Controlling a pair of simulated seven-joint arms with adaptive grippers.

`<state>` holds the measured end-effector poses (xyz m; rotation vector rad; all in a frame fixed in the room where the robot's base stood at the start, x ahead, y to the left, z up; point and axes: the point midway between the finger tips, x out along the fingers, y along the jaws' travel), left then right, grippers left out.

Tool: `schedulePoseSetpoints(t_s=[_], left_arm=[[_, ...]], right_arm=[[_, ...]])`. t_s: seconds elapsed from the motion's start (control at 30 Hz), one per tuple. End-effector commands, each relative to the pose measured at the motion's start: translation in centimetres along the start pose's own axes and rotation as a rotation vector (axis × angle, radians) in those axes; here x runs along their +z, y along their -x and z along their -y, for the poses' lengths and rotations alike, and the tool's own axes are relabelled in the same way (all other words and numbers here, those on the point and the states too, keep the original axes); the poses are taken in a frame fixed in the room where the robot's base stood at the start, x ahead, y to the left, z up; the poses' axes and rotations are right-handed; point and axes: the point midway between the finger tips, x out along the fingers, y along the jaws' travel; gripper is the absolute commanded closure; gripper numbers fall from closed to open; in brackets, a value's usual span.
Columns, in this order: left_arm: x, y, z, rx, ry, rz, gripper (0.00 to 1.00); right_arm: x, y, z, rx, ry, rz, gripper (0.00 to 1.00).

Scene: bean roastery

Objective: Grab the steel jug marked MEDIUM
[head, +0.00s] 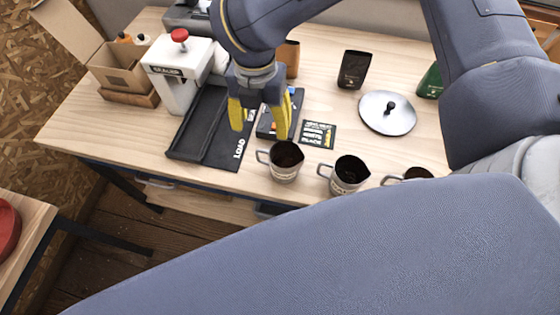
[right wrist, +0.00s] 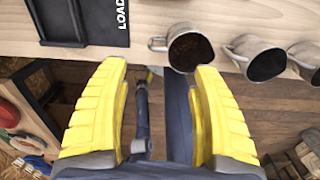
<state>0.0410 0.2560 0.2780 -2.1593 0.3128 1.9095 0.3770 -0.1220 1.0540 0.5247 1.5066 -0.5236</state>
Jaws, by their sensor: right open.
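Three steel jugs with side handles stand in a row near the table's front edge in the head view: a left jug (head: 284,173), a middle jug (head: 345,187) and a right jug (head: 393,180), partly hidden by my arm. All hold something dark. Their label print is too small to read, so I cannot tell which is MEDIUM. The right wrist view also shows the left jug (right wrist: 174,58), middle jug (right wrist: 240,58) and right jug (right wrist: 303,64). My right gripper (head: 262,124) is open and empty, above and left of the left jug. My left gripper is not in view.
A black LOAD tray (head: 190,150) lies left of the jugs, beside a white sealer (head: 180,80). A printed card (head: 318,134), a black pouch (head: 354,70) and a round steel lid (head: 372,118) lie or stand behind the jugs. A cardboard box (head: 112,72) is at far left.

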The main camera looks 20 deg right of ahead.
Motion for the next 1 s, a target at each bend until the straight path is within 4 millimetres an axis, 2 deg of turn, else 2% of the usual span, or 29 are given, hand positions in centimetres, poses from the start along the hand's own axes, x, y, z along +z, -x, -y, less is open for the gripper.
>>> schedulePoseSetpoints(t_s=[0.7, 1.0], left_arm=[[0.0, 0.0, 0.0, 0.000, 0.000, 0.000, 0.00], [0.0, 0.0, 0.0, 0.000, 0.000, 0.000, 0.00]], right_arm=[[-0.1, -9.3, 0.0, -0.003, 0.000, -0.003, 0.35], [-0.1, -11.7, 0.0, -0.001, -0.001, 0.000, 0.35]])
